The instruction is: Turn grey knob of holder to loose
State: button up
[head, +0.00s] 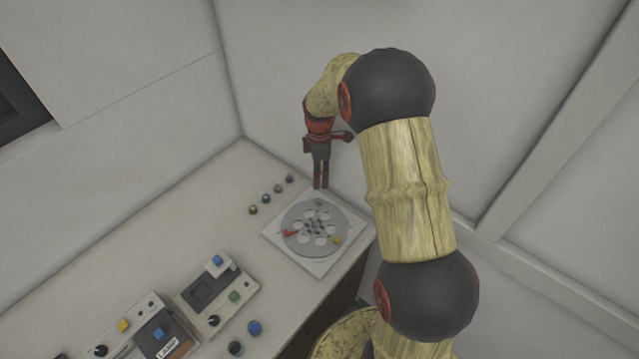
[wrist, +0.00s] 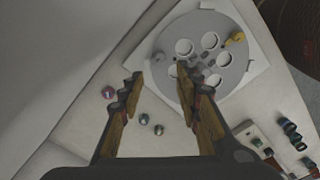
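The holder is a round grey disc with several holes (head: 300,246) on a white square plate (head: 318,269); the disc also shows in the wrist view (wrist: 216,96). Its grey knob (head: 319,203) is at the disc's back rim in the head view. In the wrist view the grey knob (wrist: 158,58) is at the disc's left rim. My gripper (head: 320,187) points down just above and behind this knob. In the wrist view my gripper (wrist: 158,74) has its fingers apart with nothing between them; the knob appears beyond the gap between the tips.
A red knob (head: 289,233) and a yellow knob (head: 336,239) sit on the disc's rim. Several small round samples (head: 266,199) stand left of the plate. Button boxes (head: 212,292) are at the front left. White walls rise close behind my gripper.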

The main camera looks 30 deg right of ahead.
aim_at(319, 200)
jog(key=shift+r, duration=0.2)
jog(key=f+b, duration=0.1)
jog(key=f+m+b, duration=0.1)
jog(key=b, duration=0.1)
jog(key=f+b, duration=0.1)
jog(key=b, duration=0.1)
jog(key=shift+w+f, duration=0.25)
jog(key=shift+f, duration=0.1)
jog(key=m, duration=0.1)
jog(key=m+b, duration=0.1)
jog(key=m, duration=0.1)
jog(key=shift+f, duration=0.25)
jog(key=m, duration=0.4)
jog(key=shift+f+b, duration=0.2)
jog(key=shift+b, duration=0.2)
jog(key=m, duration=0.6)
jog(key=shift+s+r, duration=0.15)
jog(key=shift+r, duration=0.05)
jog(key=m, duration=0.3)
jog(key=shift+f+m, duration=0.1)
jog(key=shift+m, duration=0.3)
jog(key=shift+f+b, duration=0.85)
jog(key=shift+f, duration=3)
